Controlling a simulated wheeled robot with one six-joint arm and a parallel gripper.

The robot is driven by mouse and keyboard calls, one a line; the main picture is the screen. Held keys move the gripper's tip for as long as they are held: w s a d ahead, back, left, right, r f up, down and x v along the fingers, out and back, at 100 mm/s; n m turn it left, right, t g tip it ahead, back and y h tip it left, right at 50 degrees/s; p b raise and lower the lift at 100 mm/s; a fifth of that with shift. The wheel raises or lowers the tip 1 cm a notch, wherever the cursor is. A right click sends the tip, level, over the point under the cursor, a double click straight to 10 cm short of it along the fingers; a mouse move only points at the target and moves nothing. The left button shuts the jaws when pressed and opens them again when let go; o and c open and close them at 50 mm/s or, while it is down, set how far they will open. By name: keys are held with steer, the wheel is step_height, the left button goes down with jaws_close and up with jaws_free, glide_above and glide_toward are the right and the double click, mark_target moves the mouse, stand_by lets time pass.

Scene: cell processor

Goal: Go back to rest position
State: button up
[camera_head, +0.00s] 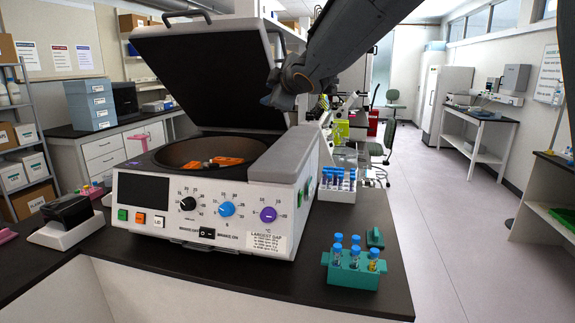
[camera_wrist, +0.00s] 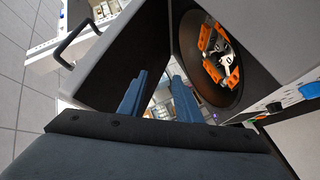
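The white centrifuge (camera_head: 150,215) stands on the dark bench with its black lid (camera_head: 205,75) raised. Its round bowl (camera_head: 180,153) is open and holds orange rotor buckets (camera_head: 226,161). The bowl (camera_wrist: 236,100) and orange buckets (camera_wrist: 232,75) also show at upper right in the wrist view. My gripper (camera_head: 283,95) hangs above the right side of the centrifuge, beside the lid's right edge. In the wrist view, my gripper (camera_wrist: 160,88) has its two blue fingers apart with nothing seen between them. The lid's handle (camera_wrist: 85,42) shows at upper left there.
A teal rack (camera_head: 350,275) with blue-capped tubes stands at the bench's front right. A white rack (camera_head: 337,190) with more tubes stands behind it. A small black device (camera_head: 66,213) sits left of the centrifuge. The floor (camera_head: 440,200) to the right is clear.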

steer(key=s+d+f+m+g+h, duration=0.25)
steer(key=s+d+f+m, duration=0.3)
steer(key=d+f, duration=0.4)
steer(key=s+d+f+m+g+h, duration=0.2)
steer(key=s+d+f+m+h, duration=0.15)
steer(key=s+d+f, duration=0.6)
steer(key=s+d+f+m+g, duration=0.3)
steer(key=s+f+m, duration=0.1)
steer(key=s+f, duration=0.55)
steer(key=s+d+f+m+g, duration=0.2)
steer(key=s+f+m+g, duration=0.15)
steer(key=s+f, duration=0.55)
step_height(320, 180, down, 7)
steer(key=s+g+b, duration=0.1)
steer(key=s+b, duration=0.1)
steer(key=b, duration=0.5)
steer(key=shift+s+m, duration=0.25)
steer(key=shift+m, duration=0.2)
